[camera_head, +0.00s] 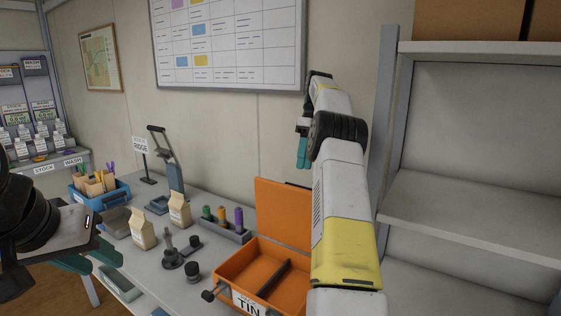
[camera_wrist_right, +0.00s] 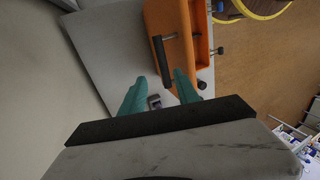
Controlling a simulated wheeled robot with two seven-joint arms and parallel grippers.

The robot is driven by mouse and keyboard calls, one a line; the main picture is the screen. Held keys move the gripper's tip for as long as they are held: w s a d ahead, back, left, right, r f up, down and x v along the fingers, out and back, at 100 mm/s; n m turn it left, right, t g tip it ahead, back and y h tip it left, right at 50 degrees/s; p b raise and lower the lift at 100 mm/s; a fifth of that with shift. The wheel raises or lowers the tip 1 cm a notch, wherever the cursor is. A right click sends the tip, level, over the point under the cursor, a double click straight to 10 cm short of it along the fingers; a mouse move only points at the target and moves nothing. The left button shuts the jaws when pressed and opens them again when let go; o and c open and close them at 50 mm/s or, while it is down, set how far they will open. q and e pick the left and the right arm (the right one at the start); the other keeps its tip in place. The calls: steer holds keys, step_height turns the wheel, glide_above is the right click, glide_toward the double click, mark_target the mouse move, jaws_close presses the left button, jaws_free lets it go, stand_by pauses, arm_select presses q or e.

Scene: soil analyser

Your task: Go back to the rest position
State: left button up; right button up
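My right gripper (camera_head: 303,150) is raised high by the wall, above and behind the orange tin. In the right wrist view its two teal fingers (camera_wrist_right: 160,80) are spread with nothing held between them. My left gripper (camera_head: 92,258) is low at the left, over the table's left front edge. Its teal fingers look apart and I see nothing between them; the dark wrist hides part of it. The orange tin (camera_head: 225,285) stands on the table with its lid (camera_head: 283,208) up and a dark bar across its inside. The tin also shows in the right wrist view (camera_wrist_right: 203,45).
The table (camera_head: 215,265) carries paper bags (camera_head: 143,228), a rack with coloured cylinders (camera_head: 228,232), a dark stand (camera_head: 172,255), a blue bin (camera_head: 75,195) and a lever press (camera_head: 170,165). A grey shelf (camera_head: 470,205) stands close right of my right arm. The wall is behind.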

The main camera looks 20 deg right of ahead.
steer(key=s+a+r+m+t+h, duration=0.1)
steer(key=s+a+r+m+t, duration=0.25)
steer(key=s+a+r, duration=0.85)
steer(key=s+a+f+m+t, duration=0.1)
steer(key=s+a+f, duration=0.3)
steer(key=s, duration=0.5)
steer(key=s+a+f+m+t, duration=0.2)
steer(key=s+a+f+t, duration=0.2)
steer(key=s+f, duration=0.4)
steer(key=shift+s+a+f, duration=0.25)
steer(key=shift+s+a, duration=0.5)
steer(key=shift+s, duration=0.35)
steer(key=shift+d+m, duration=0.15)
steer(key=shift+m, duration=0.1)
